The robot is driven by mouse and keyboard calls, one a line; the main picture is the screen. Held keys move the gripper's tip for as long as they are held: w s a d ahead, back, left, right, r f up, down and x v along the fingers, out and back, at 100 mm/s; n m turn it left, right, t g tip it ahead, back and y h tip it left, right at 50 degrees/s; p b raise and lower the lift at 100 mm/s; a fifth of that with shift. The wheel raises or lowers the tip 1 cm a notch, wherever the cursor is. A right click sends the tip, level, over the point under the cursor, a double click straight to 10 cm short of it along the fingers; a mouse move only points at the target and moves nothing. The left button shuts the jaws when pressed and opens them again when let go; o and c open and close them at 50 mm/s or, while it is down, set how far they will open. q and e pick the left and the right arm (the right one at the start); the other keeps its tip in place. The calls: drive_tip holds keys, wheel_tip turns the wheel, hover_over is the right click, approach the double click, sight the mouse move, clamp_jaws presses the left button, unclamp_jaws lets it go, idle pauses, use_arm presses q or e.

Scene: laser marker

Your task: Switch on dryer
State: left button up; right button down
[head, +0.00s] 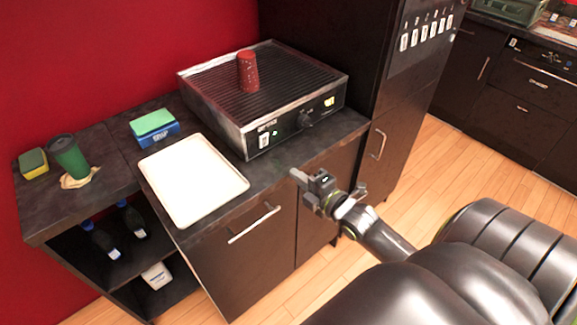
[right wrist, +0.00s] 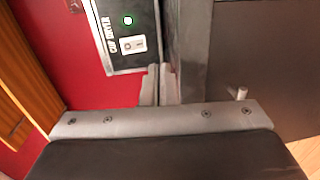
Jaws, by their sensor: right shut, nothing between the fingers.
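The cup dryer (head: 225,78) is a silver-and-black box with a ribbed top, standing on the dark counter. Its black front panel has a white rocker switch (head: 264,141), a small green light (head: 275,133) that looks lit, and a dark knob (head: 306,119). In the right wrist view the switch (right wrist: 132,44) and green light (right wrist: 127,20) show beside the "CUP DRYER" label; I cannot tell which side of the switch is pressed. My right gripper (head: 296,175) is shut and empty, in front of and below the panel, apart from it. Its fingers (right wrist: 160,86) point toward the panel. My left gripper is out of view.
A red cup (head: 248,72) stands on the dryer. A blue-green sponge box (head: 154,127), a green cup (head: 68,156) and a yellow sponge (head: 33,164) are to the left. A tall dark cabinet (head: 390,130) stands right.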

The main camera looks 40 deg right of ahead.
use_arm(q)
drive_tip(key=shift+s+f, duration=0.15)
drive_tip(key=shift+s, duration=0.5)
use_arm(e)
drive_tip(key=shift+s+f, duration=0.15)
drive_tip(key=shift+s, duration=1.55)
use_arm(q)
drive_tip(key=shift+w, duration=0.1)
use_arm(e)
drive_tip(key=shift+d, duration=0.1)
